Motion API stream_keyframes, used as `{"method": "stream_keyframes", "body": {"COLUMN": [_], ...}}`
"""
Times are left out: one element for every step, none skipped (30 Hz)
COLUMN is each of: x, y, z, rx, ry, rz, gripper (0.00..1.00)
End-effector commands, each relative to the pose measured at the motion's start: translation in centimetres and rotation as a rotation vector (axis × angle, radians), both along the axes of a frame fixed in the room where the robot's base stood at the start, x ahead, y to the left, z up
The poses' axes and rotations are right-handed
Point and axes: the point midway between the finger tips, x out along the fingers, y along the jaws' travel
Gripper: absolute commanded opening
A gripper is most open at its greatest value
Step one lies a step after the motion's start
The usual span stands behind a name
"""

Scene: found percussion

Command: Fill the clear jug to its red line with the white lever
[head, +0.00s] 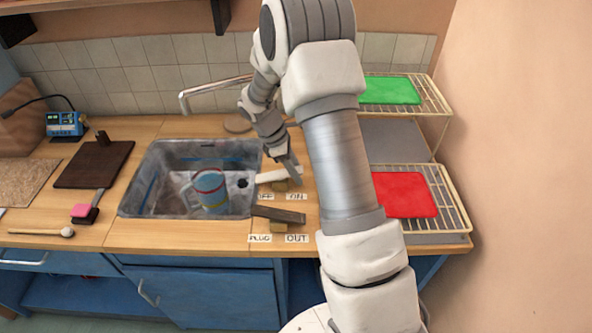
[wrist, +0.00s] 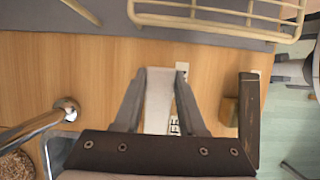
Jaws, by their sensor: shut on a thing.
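The clear jug (head: 211,190) stands in the sink, with a red line near its top, bluish sides and a handle on its left. How much water it holds I cannot tell. The white lever (head: 268,177) lies on a small wooden block right of the sink, behind the OFF and ON labels (head: 281,197). My gripper (head: 294,172) is shut on the white lever near its right end. In the wrist view the white lever (wrist: 158,100) lies between both fingers. No clear stream shows under the metal tap (head: 215,88).
A dark lever (head: 279,215) by the PLUG and OUT labels lies just in front; it also shows in the wrist view (wrist: 248,120). The sink (head: 130,200) is at left. A wire rack (head: 450,205) with red and green mats stands at right.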

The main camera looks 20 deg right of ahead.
Motion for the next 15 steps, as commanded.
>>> {"method": "stream_keyframes", "body": {"x": [0.02, 0.01, 0.01, 0.01, 0.0, -0.01, -0.03, -0.07, -0.1, -0.11, -0.12, -0.11, -0.12, -0.12, -0.09], "y": [0.02, 0.02, 0.02, 0.02, 0.01, -0.03, -0.05, -0.06, -0.09, -0.15, -0.2, -0.21, -0.23, -0.21, -0.16], "z": [0.03, 0.03, 0.03, 0.03, 0.04, 0.03, 0.02, 0.0, -0.05, -0.1, -0.13, -0.21, -0.27, -0.33, -0.4], "rx": [0.0, 0.0, 0.0, 0.001, 0.003, 0.007, 0.014, 0.023, 0.039, 0.052, 0.064, 0.079, 0.089, 0.096, 0.101], "ry": [0.0, 0.0, 0.0, 0.0, -0.001, -0.003, -0.005, -0.009, -0.014, -0.019, -0.024, -0.032, -0.036, -0.039, -0.042], "rz": [0.0, 0.0, 0.0, 0.0, 0.0, -0.001, -0.001, -0.003, -0.003, -0.003, -0.003, -0.004, -0.004, -0.003, -0.001], "gripper": [0.0, 0.0, 0.0, 0.0, 0.0, 0.0, 0.0, 0.0, 0.0, 0.0, 0.0, 0.0, 0.0, 0.0, 0.0]}}
